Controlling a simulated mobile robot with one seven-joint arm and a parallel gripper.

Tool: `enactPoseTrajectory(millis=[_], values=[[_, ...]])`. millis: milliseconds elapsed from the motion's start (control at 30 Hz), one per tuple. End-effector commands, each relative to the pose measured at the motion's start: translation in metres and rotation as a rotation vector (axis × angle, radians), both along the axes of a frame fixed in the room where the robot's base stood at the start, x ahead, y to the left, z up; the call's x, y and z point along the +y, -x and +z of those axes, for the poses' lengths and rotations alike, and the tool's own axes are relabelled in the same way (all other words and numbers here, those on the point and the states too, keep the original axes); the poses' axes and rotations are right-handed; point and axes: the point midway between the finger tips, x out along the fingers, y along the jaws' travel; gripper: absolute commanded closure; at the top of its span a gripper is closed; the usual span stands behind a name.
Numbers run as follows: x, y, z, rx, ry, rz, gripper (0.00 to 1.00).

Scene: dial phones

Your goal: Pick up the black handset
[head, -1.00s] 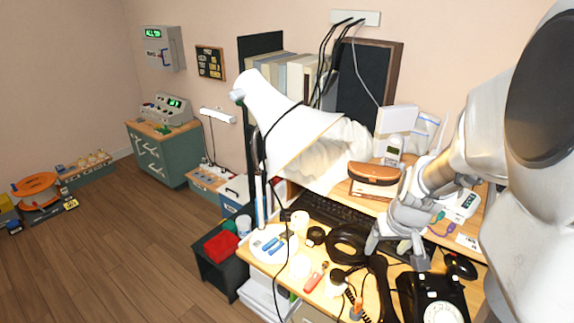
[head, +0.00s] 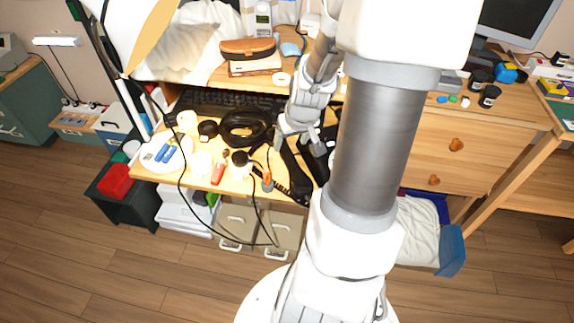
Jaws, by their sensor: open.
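The black handset (head: 295,178) lies lengthwise near the front of the desk, left of the black dial phone (head: 318,166). My arm hides most of the phone's right side. My gripper (head: 297,142) is open, pointing down at the far end of the handset, with one finger on each side of it in the picture. I cannot tell whether the fingers touch it or how high they are above the desk.
A coiled black cable (head: 243,127) lies left of the gripper, with a keyboard (head: 228,102) behind it. A red tool (head: 218,172) and a white plate with blue items (head: 165,153) lie further left. A brown case (head: 248,49) stands on the shelf behind.

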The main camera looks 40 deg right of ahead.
Motion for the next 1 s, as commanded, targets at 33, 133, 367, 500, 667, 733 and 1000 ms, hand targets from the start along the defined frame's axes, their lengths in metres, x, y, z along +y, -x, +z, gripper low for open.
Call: enactPoseTrajectory(millis=[33,133,367,500,667,733,1000], values=[[0.000,-0.003,-0.013,0.001,0.000,0.004,0.25],[-0.002,-0.008,-0.022,0.000,-0.001,0.001,0.25],[-0.004,-0.011,-0.030,0.000,0.000,0.001,0.25],[-0.004,-0.014,-0.044,0.001,0.000,0.001,0.25],[-0.006,-0.021,-0.067,0.001,0.000,0.002,0.25],[-0.007,-0.024,-0.073,0.001,0.000,0.002,0.25],[-0.009,-0.026,-0.074,0.000,0.001,0.001,0.25]])
